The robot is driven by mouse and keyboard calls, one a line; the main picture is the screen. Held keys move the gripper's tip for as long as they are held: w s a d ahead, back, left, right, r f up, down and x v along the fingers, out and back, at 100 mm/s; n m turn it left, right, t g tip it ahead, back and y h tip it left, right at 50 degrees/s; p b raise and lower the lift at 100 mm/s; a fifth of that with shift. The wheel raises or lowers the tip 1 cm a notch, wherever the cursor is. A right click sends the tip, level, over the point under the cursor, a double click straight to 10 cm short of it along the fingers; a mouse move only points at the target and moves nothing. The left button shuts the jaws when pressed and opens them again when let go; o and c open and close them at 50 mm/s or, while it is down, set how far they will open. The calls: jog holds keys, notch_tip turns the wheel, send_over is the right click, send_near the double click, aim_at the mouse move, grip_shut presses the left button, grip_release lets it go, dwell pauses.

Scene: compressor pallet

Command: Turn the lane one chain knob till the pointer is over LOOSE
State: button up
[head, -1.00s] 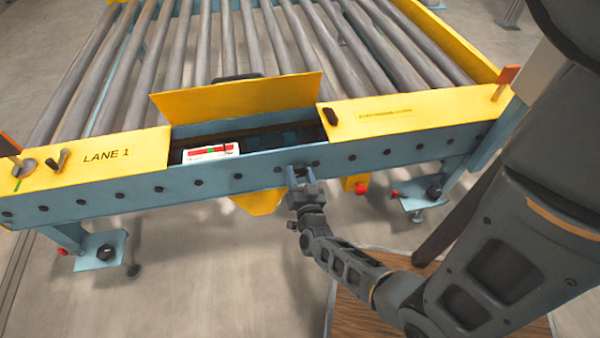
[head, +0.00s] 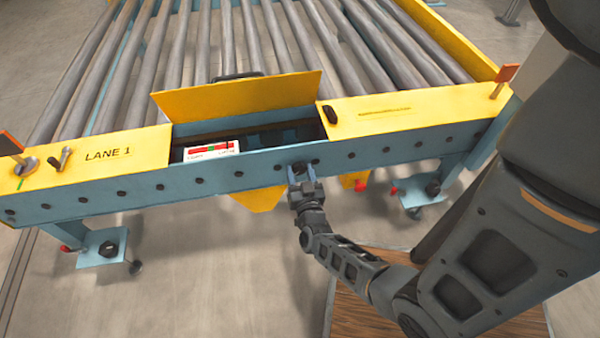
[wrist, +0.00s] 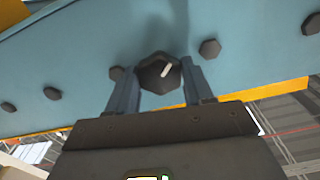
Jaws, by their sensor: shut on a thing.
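The lane one chain knob (head: 300,168) is a dark knob on the blue front rail, right of the LANE 1 plate. In the wrist view the black knob (wrist: 157,73) has a white mark, tilted to the upper right. My gripper (head: 302,174) is at the rail with a finger on each side of the knob, shut on it; both fingers show in the wrist view (wrist: 162,80). A white scale label (head: 211,151) with red and green bands sits in the open box left of the knob. Its small lettering and pointer are too small to read.
A yellow lid (head: 240,95) stands raised behind the open box. A yellow LANE 1 plate (head: 95,158) with a small lever (head: 64,157) is at the left. Grey rollers (head: 200,50) lie behind. Several dark bolts line the rail. Clear floor lies in front at the left.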

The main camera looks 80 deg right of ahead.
jog(key=o, duration=1)
jog(key=shift+o, duration=0.2)
jog(key=v, duration=0.7)
jog(key=shift+s+a+p, duration=0.15)
jog(key=shift+a+p, duration=0.15)
jog(key=shift+a, duration=0.05)
